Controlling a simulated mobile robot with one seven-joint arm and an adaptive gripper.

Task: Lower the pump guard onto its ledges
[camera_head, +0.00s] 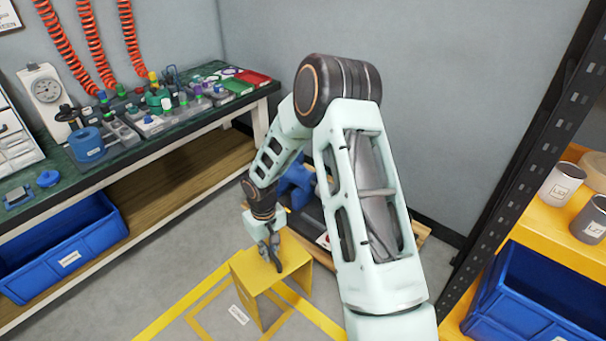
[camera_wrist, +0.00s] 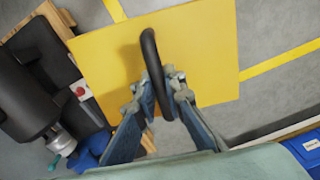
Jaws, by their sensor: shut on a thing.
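The pump guard (camera_head: 290,260) is a yellow bent-plate cover with a flat top and downward sides. My gripper (camera_head: 270,246) is over its top, shut on the dark loop handle. In the wrist view, my gripper (camera_wrist: 165,88) has its fingers on either side of the black handle (camera_wrist: 149,45), and the yellow top (camera_wrist: 210,45) fills the middle. The guard is over the taped floor; I cannot tell whether it touches the floor. The pump unit (camera_wrist: 25,85), dark with a metal coupling, is left of the guard in the wrist view. Its ledges cannot be made out.
A yellow taped square (camera_head: 205,318) with a white label is on the floor around the guard. The pump's wooden pallet (camera_head: 418,238) is behind my arm. A workbench (camera_head: 150,150) stands left, and a shelf rack (camera_head: 555,215) with a blue bin (camera_head: 535,300) right.

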